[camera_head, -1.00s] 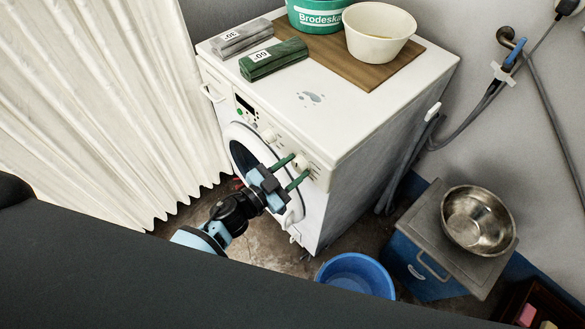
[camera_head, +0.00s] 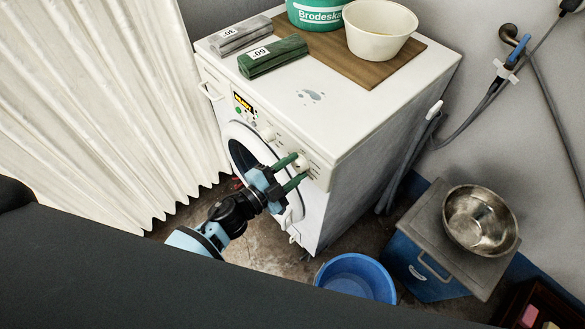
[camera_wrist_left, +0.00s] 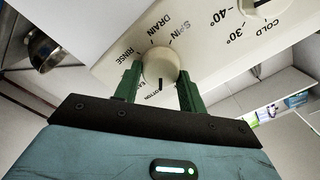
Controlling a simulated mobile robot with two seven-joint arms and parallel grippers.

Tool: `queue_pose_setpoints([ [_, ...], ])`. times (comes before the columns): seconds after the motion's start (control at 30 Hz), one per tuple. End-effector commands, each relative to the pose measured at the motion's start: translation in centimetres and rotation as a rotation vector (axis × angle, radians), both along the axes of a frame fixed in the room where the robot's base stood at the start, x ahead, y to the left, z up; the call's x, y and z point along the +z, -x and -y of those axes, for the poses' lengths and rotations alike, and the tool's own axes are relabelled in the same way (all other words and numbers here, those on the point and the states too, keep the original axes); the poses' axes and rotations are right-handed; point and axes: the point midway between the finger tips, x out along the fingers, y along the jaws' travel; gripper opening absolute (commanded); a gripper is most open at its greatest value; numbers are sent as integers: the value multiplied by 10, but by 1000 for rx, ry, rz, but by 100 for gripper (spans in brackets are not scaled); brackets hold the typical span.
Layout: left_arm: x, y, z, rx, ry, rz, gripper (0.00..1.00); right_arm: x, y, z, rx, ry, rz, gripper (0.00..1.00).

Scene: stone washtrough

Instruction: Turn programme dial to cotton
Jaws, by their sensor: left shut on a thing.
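The white washing machine (camera_head: 330,140) stands with its control panel facing my left arm. The programme dial (camera_wrist_left: 159,62) is a round cream knob with a dark pointer line. In the wrist view its line points down towards a partly hidden label that ends like "OTTON"; RINSE, DRAIN and SPIN are on its other side. My left gripper (camera_head: 300,168) has its green fingers on either side of this dial and is shut on it. The fingers also show in the wrist view (camera_wrist_left: 158,82). My right gripper is not in view.
The round door is below. A white curtain (camera_head: 100,110) hangs at left.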

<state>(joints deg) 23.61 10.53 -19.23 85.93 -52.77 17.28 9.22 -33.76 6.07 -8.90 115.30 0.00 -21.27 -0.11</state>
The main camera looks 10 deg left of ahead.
Motion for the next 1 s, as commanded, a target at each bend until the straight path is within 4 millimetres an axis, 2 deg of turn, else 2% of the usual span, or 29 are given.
queue_pose_setpoints([
  [0.43, 0, 0, 0, -1, -10, 6, 18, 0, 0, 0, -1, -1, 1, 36],
  [0.47, 0, 0, 0, -1, -10, 6, 43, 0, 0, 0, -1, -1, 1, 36],
  [0.6, 0, 0, 0, -1, -10, 6, 62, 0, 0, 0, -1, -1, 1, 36],
  [0.87, 0, 0, 0, -1, -10, 5, 63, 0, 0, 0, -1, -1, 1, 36],
  [1.0, -2, 7, -5, 0, -11, 4, 63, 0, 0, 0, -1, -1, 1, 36],
])
